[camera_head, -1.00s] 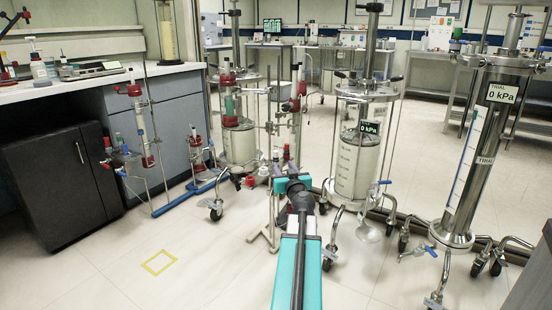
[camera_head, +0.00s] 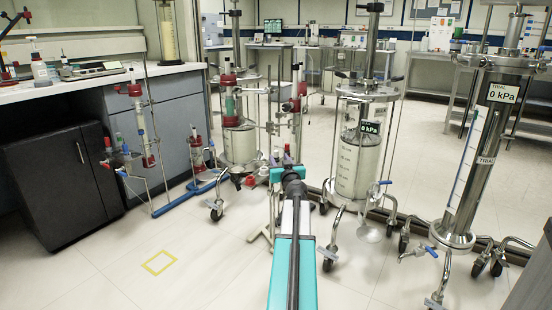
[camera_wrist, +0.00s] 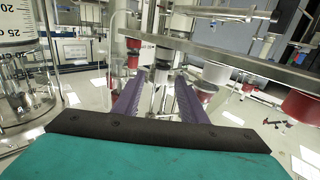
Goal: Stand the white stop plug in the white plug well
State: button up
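My gripper (camera_wrist: 160,80) shows in the wrist view with its two purple fingers apart. A clear, metal-banded upright part shows between the fingers, and I cannot tell that they touch it. A white cylindrical piece (camera_wrist: 216,73) hangs under a metal rail right of the fingers; it may be the white stop plug, but I cannot be sure. Red pieces stand on both sides, one at left (camera_wrist: 133,52) and a larger one at right (camera_wrist: 302,104). I cannot make out the white plug well.
In the head view a wheeled clear column (camera_head: 358,165) stands right of my arm, and a steel column (camera_head: 475,160) further right. Another wheeled column (camera_head: 240,140) stands behind left. A metal rail (camera_wrist: 240,58) crosses above the right finger. Floor at left with a yellow square (camera_head: 160,262) is clear.

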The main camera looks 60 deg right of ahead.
aim_at(277, 156)
jog(key=shift+d, duration=0.1)
jog(key=shift+x, duration=2.55)
jog(key=shift+w, duration=0.1)
grip_shut()
